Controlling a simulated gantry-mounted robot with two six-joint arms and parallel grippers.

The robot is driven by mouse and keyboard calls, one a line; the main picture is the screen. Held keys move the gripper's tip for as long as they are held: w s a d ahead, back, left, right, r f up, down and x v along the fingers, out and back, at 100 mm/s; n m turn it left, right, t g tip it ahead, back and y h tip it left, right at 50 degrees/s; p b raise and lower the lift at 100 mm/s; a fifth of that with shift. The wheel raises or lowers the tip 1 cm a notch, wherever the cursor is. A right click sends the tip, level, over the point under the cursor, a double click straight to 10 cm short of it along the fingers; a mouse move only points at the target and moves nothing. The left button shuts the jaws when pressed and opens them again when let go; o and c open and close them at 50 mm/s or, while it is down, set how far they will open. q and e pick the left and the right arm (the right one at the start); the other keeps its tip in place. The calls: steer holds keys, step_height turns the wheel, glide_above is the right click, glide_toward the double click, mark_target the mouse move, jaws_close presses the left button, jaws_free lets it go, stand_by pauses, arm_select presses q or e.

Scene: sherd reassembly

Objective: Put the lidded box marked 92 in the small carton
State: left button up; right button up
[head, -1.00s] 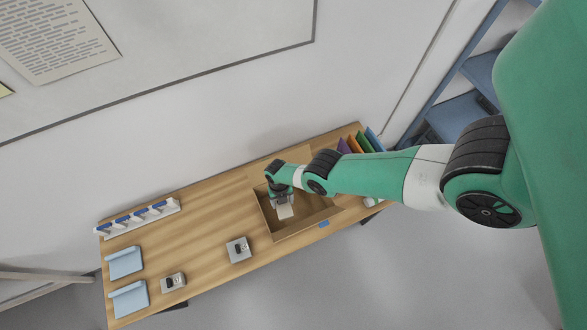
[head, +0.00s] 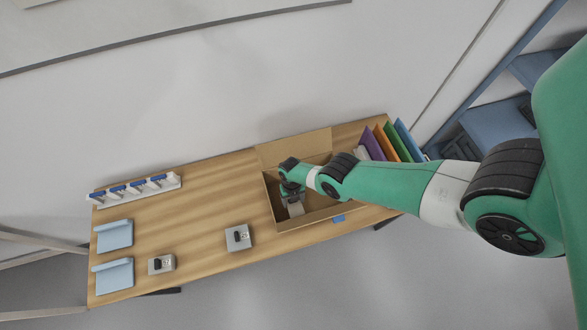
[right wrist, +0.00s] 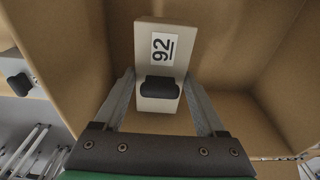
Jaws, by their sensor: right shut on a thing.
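The lidded box marked 92 (right wrist: 165,50) is pale, with a white label and a black handle on its lid. It shows in the right wrist view between my right gripper's fingers (right wrist: 161,100), which are shut on it. In the head view my right gripper (head: 292,196) is inside the open small carton (head: 268,207), with the box (head: 296,209) just below it, within the carton walls. I cannot tell whether the box touches the carton floor. The carton's brown walls (right wrist: 240,50) surround the box in the right wrist view. My left gripper is not in view.
Two grey boxes with black handles (head: 238,238) (head: 161,264) stand left of the carton. Light blue holders (head: 115,235) and a white rack with blue pieces (head: 135,189) are at the table's left end. Coloured folders (head: 390,142) stand at the right.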

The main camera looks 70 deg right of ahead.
mark_target(293, 204)
step_height(293, 204, down, 5)
steer(key=b, duration=0.4)
steer(key=shift+r+b, duration=0.1)
steer(key=shift+b, duration=0.25)
steer(key=shift+r, duration=0.25)
steer(key=shift+f, duration=0.2)
steer(key=o, duration=1.4)
steer(key=shift+o, duration=0.2)
steer(key=r+p, duration=0.3)
steer(key=r, duration=0.1)
steer(key=d+r+p, duration=0.1)
steer(key=r+p, duration=0.3)
steer(key=w+r+p, duration=0.1)
steer(key=r+p, duration=0.3)
steer(key=shift+d+r, duration=0.15)
steer(key=shift+r, duration=0.1)
steer(key=shift+f, duration=0.1)
